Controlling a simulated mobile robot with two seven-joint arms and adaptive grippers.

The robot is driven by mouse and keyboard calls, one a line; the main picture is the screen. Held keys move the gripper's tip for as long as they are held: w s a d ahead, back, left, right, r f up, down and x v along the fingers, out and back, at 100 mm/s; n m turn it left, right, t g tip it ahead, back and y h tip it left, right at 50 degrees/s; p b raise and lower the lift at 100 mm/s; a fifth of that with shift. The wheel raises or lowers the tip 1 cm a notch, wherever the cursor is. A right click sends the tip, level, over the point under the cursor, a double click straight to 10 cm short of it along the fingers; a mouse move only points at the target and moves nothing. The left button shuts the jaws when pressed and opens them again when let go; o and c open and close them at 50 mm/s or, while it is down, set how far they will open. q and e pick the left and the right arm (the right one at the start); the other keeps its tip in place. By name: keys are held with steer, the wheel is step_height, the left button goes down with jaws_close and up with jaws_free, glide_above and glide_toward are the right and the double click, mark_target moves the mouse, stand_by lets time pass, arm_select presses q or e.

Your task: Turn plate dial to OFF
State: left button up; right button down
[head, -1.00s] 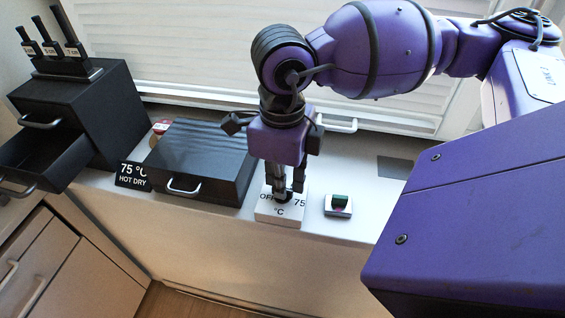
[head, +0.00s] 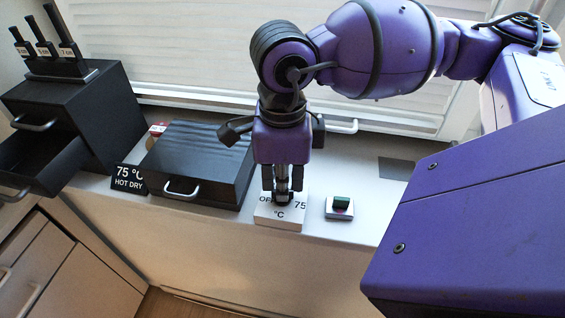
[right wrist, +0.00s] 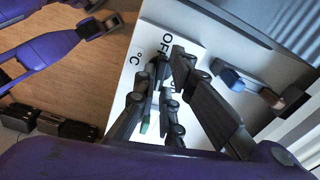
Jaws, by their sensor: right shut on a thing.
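The white plate (head: 278,222) with the dial stands on the ledge, marked OFF at its left, 75 at its right and °C below. My right gripper (head: 283,197) points down and is shut on the dial, whose knob is mostly hidden by the fingers. I cannot tell where the dial points. The right wrist view shows the plate (right wrist: 124,85) beneath the fingers (right wrist: 160,110). A purple arm with a dark end (right wrist: 105,24) at the upper left there seems to be my left one; its jaws are not clear.
A small pale block with a dark green top (head: 340,204) stands right of the plate. A low black box with a handle (head: 200,165) and a 75 °C HOT DRY sign (head: 130,178) are to the left. A black cabinet with an open drawer (head: 40,165) is farther left.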

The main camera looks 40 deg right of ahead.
steer(key=shift+f+n+b, duration=0.1)
steer(key=shift+n+b, duration=0.25)
steer(key=shift+n, duration=0.45)
arm_select(q)
steer(key=shift+s+f, duration=0.45)
steer(key=shift+s, duration=0.1)
arm_select(e)
steer(key=shift+n+b, duration=0.3)
steer(key=shift+n, duration=0.9)
arm_select(q)
steer(key=shift+s+f, duration=0.3)
steer(key=shift+f, duration=0.25)
steer(key=shift+w, duration=0.1)
